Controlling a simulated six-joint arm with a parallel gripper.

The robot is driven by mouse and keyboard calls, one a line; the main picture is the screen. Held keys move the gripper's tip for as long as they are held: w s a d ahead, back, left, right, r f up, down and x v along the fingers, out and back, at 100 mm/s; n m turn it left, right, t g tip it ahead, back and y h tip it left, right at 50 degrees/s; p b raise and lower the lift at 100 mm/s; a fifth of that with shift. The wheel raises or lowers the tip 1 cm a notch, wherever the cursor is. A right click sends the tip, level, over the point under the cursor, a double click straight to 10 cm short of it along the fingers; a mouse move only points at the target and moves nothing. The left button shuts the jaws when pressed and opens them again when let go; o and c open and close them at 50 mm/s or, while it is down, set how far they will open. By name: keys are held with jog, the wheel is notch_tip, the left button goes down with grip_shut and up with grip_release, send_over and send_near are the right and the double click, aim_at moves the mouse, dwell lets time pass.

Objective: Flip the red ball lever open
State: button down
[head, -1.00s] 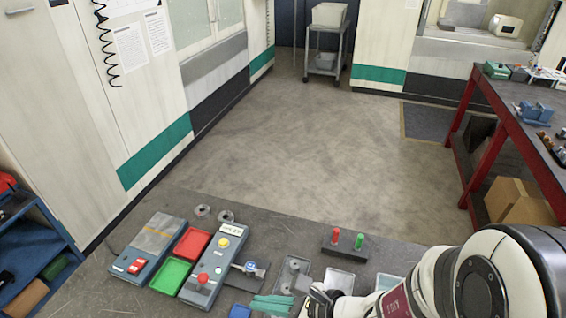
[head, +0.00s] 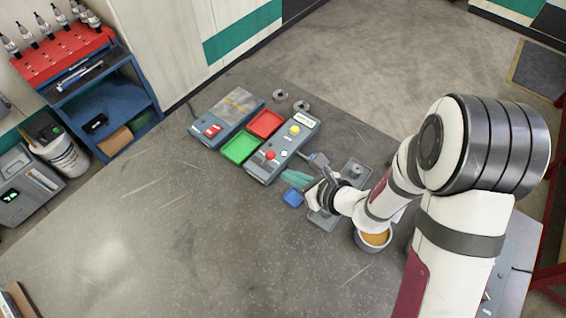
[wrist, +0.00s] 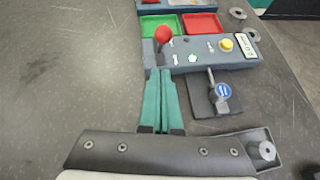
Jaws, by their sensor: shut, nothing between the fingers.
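The red ball (head: 271,155) tops a lever at the near left end of a grey-blue control box (head: 262,170). In the wrist view the red ball (wrist: 163,34) stands just beyond my fingertips, with its short shaft slanting down toward them. My gripper (wrist: 158,70) has teal fingers, shut together and empty, pointing at the lever. In the head view my gripper (head: 286,175) is low beside the box's near end. Whether the fingertips touch the shaft I cannot tell.
The box also carries a yellow knob (wrist: 227,45). A dark plate with a blue-capped post (wrist: 222,90) stands right of my fingers. Green (head: 240,147) and red (head: 265,124) trays lie behind the box. The left tabletop is clear.

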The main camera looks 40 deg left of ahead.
aim_at(269, 157)
jog(key=shift+w+a+r, duration=0.15)
jog(key=shift+a, duration=0.4)
jog(key=shift+w+a+r, duration=0.1)
jog(key=shift+a+r, duration=0.05)
jog(key=shift+a, duration=0.35)
jog(key=shift+w+a+r, duration=0.15)
jog(key=shift+a, duration=0.4)
jog(key=shift+a+r, duration=0.85)
jog(key=shift+a, duration=0.35)
jog(key=shift+a+r+h, duration=0.4)
jog(key=shift+a+h, duration=0.2)
jog(key=shift+a, duration=0.2)
jog(key=shift+a+r, duration=0.2)
jog(key=shift+a, duration=2.1)
